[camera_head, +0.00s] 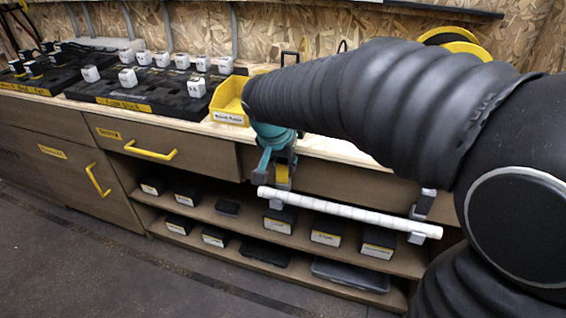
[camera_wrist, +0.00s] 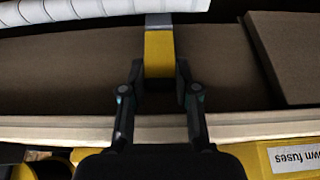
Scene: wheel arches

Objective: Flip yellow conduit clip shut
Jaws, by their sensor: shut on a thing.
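The yellow conduit clip (camera_head: 282,178) is at the left part of the white conduit (camera_head: 345,212), in front of the bench. Its yellow flap stands up above the conduit. In the wrist view the yellow flap (camera_wrist: 159,52) runs from a grey end beside the white wrapped conduit (camera_wrist: 75,10) to between my fingertips. My gripper (camera_wrist: 160,82) is shut on the flap, one dark finger on each side. In the head view my gripper (camera_head: 277,157) is partly hidden by my arm. The flap's gripped end is partly covered by the fingers.
A grey clip (camera_head: 423,207) holds the conduit's right end. The bench edge (camera_head: 330,148) runs just behind my gripper, with a yellow bin (camera_head: 229,103) on top. Shelves with labelled boxes (camera_head: 327,232) lie below. The floor (camera_head: 80,240) in front is clear.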

